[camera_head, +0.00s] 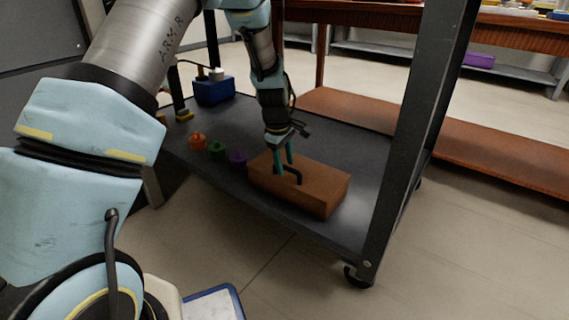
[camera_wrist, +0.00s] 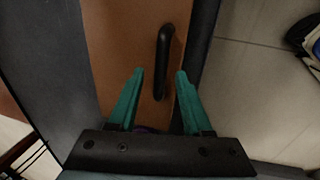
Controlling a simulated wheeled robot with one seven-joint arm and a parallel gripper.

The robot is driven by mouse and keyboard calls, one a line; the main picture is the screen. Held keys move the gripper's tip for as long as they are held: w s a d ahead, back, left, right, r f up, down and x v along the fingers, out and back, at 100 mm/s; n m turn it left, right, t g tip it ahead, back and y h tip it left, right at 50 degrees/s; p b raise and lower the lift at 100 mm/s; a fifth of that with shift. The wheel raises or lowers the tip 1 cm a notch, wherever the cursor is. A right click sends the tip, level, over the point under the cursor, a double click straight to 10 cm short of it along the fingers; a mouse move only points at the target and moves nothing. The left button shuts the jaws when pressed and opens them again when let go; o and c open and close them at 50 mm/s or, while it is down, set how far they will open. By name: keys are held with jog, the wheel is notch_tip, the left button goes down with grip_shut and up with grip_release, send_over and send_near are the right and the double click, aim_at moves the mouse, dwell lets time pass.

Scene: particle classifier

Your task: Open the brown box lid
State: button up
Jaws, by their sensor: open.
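The brown box (camera_head: 318,190) sits on the dark lower shelf of a cart, near its front edge. A black bar handle (camera_head: 291,174) stands on its lid, and the lid lies flat and closed. My gripper (camera_head: 284,164) points down just above the lid at the handle. In the wrist view the brown lid (camera_wrist: 117,45) fills the middle and the black handle (camera_wrist: 163,62) runs lengthwise. The two teal fingers of my gripper (camera_wrist: 159,75) are open, with the near end of the handle between them. I cannot tell whether either finger touches it.
Orange (camera_head: 197,141), green (camera_head: 217,150) and purple (camera_head: 238,158) knobbed pieces stand left of the box. A blue container (camera_head: 213,90) is at the shelf's back left. A dark cart post (camera_head: 412,130) rises at the right. The shelf (camera_head: 345,143) behind the box is clear.

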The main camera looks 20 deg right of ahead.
grip_shut()
dwell(1.4)
